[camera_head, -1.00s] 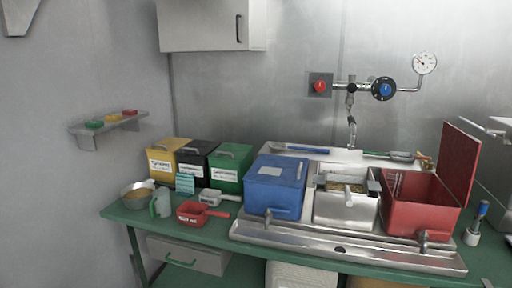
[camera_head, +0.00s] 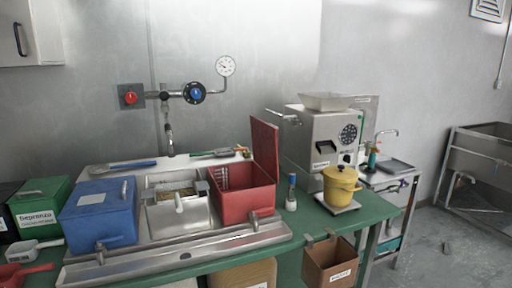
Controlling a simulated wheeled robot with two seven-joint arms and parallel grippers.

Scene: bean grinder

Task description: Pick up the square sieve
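No gripper of mine shows in the head view. An open steel bin (camera_head: 180,219) stands between the blue bin and the red bin. Tan, grainy contents (camera_head: 174,186) show in its top, with metal pieces at its rim and a pale handle-like part in front. A small pale slotted or grid-like piece (camera_head: 221,178) shows inside the open red bin (camera_head: 248,206), against its left side. I cannot tell for sure which of these is the square sieve.
A lidded blue bin (camera_head: 98,212) stands at left, with a green box (camera_head: 40,205) beyond it. A raised red lid (camera_head: 265,152), grey grinder machine (camera_head: 318,140) and yellow pot (camera_head: 340,186) stand at right. A steel ledge (camera_head: 185,250) runs along the front. Floor at far right is open.

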